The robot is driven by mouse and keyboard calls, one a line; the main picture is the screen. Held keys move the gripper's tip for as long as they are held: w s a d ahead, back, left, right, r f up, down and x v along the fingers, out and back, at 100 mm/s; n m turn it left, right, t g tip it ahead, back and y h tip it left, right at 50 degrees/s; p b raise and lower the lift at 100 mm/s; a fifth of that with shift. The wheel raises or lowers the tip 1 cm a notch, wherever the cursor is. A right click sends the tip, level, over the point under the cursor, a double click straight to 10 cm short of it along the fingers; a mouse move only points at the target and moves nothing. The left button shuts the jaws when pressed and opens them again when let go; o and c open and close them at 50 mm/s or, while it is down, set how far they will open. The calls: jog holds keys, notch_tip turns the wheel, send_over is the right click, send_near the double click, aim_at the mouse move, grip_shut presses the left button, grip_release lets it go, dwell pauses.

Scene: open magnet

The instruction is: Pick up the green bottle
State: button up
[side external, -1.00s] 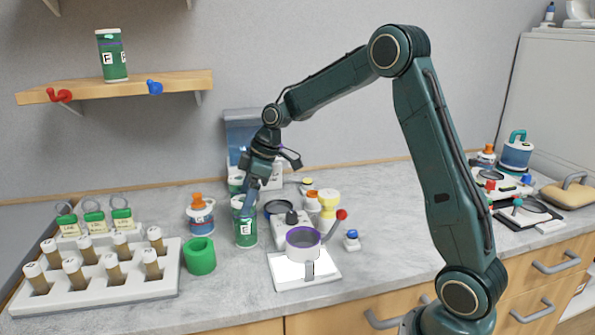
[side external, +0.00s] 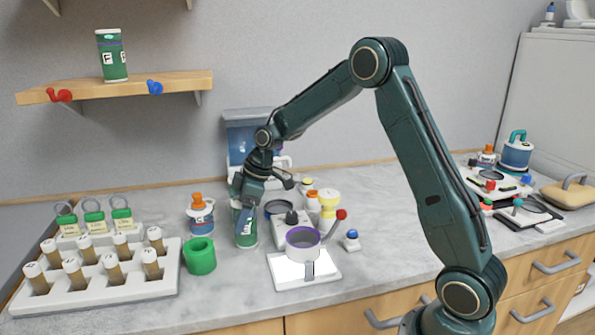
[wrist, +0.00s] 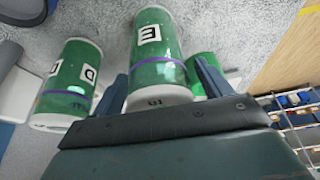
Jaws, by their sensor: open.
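A green bottle (side external: 246,228) with a white cap end and a letter label stands on the counter, its upper part partly hidden by my gripper (side external: 245,203). In the wrist view the green bottle marked E (wrist: 152,50) lies between the two fingers of my open gripper (wrist: 163,75). I cannot tell whether the fingers touch it. A second green bottle, marked D (wrist: 72,75), is left of the fingers. Another green object (wrist: 198,68) is partly hidden behind the right finger. A green bottle marked F (side external: 112,58) stands on the wall shelf.
A green cup (side external: 199,257) and a blue-white bottle with an orange cap (side external: 201,222) stand to the left. A white vial rack (side external: 120,288) is farther left. A purple-rimmed pot (side external: 303,244) on a white scale is to the right.

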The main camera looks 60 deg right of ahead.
jog(key=shift+r, duration=0.1)
jog(key=c, duration=1.3)
notch_tip(320, 180, up, 20)
dwell(0.8)
